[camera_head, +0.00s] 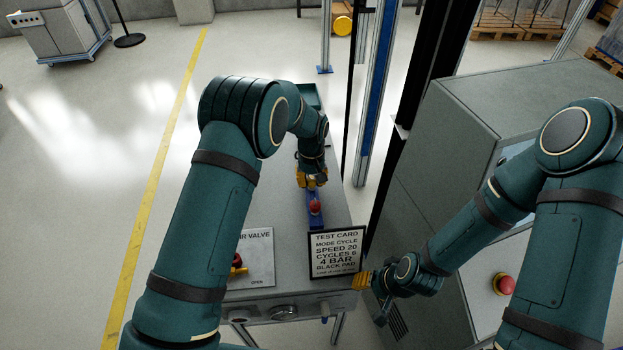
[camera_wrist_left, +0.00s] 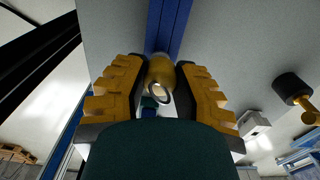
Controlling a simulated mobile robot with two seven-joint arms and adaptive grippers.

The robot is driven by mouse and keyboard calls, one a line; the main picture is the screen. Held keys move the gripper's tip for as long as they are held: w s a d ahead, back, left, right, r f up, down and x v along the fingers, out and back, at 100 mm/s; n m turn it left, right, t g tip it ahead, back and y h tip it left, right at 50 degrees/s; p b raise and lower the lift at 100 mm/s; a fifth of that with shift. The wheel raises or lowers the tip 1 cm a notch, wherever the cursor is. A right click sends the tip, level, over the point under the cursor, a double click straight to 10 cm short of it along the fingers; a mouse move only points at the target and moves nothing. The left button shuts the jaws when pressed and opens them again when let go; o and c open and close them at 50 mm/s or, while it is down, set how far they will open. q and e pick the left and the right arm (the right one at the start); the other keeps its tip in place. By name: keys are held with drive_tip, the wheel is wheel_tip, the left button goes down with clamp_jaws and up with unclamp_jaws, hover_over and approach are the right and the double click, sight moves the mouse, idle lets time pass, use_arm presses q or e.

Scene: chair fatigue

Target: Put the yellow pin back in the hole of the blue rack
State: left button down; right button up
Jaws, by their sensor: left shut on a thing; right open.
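My left gripper (camera_head: 312,181) is over the far part of the blue rack (camera_head: 313,196) on the grey bench. In the left wrist view its two yellow ribbed fingers (camera_wrist_left: 158,90) are shut on the yellow pin (camera_wrist_left: 161,70), which has a metal ring at its near end. The blue rack (camera_wrist_left: 168,22) shows behind the pin. The hole is hidden, and I cannot tell whether the pin's far end touches the rack. A red knob (camera_head: 316,207) sits on the near part of the rack. My right gripper (camera_head: 363,282) is open, low by the bench's front right corner.
A framed test card (camera_head: 336,254) stands on the bench near my right gripper. A valve plate (camera_head: 252,258) with a red and yellow handle lies left of it. A grey cabinet (camera_head: 440,150) stands to the right. In the left wrist view a black-capped yellow piece (camera_wrist_left: 293,88) shows at right.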

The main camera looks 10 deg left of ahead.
sight(311, 179)
use_arm(q)
drive_tip(key=shift+f, duration=0.25)
drive_tip(key=c, duration=0.7)
unclamp_jaws()
drive_tip(key=shift+c, duration=0.2)
drive_tip(key=shift+r, duration=0.1)
wheel_tip(311, 179, up, 12)
